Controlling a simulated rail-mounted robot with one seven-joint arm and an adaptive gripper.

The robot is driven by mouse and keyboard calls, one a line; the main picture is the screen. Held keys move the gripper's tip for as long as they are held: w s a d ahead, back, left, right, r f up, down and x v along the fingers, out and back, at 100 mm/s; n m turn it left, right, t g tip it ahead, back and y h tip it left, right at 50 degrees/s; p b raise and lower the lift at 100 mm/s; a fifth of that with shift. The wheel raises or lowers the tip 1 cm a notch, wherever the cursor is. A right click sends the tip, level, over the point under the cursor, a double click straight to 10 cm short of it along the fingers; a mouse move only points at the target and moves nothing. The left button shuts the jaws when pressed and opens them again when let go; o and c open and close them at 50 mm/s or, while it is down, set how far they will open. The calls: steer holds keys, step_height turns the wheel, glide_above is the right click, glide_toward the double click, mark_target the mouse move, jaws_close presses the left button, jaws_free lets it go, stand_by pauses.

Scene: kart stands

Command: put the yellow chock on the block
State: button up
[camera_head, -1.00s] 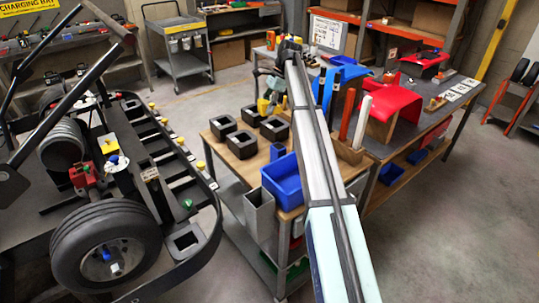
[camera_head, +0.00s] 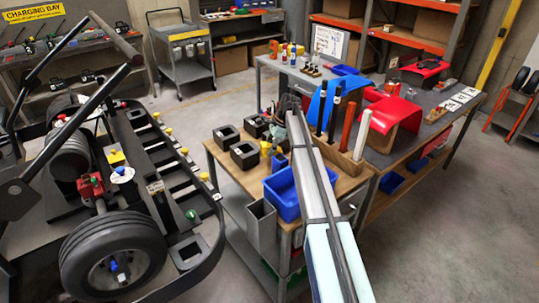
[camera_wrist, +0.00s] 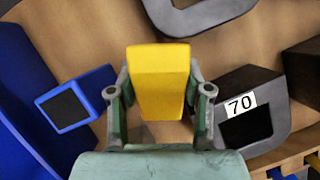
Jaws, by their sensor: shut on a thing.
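The yellow chock (camera_wrist: 160,75) is between the fingers of my gripper (camera_wrist: 159,95), which is shut on it in the wrist view. In the head view the yellow chock (camera_head: 266,149) shows just left of my arm, by the dark blocks; my arm hides most of the gripper there. A dark hollow block marked 70 (camera_wrist: 276,92) is to the right of the chock in the wrist view. Another dark block (camera_wrist: 215,14) is above it. In the head view, dark hollow blocks (camera_head: 244,154) stand on the wooden table top. I cannot tell whether the chock touches the table.
A blue square piece (camera_wrist: 68,107) lies left of my gripper, beside a blue bin (camera_wrist: 22,100). The blue bin (camera_head: 283,193) also shows in the head view. A kart (camera_head: 110,200) stands left of the table. A wooden rack (camera_head: 345,165) with upright pieces is right of my arm.

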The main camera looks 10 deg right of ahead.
mark_target(270, 162)
steer(key=shift+f+p, duration=0.55)
steer(key=shift+f, duration=1.75)
steer(key=shift+f, duration=0.1)
steer(key=o, duration=1.2)
steer(key=b+v, duration=0.3)
steer(key=v, duration=0.7)
steer(key=shift+r+b, duration=0.3)
steer(key=shift+r, duration=0.05)
steer(key=shift+o, duration=0.5)
steer(key=shift+v, duration=0.8)
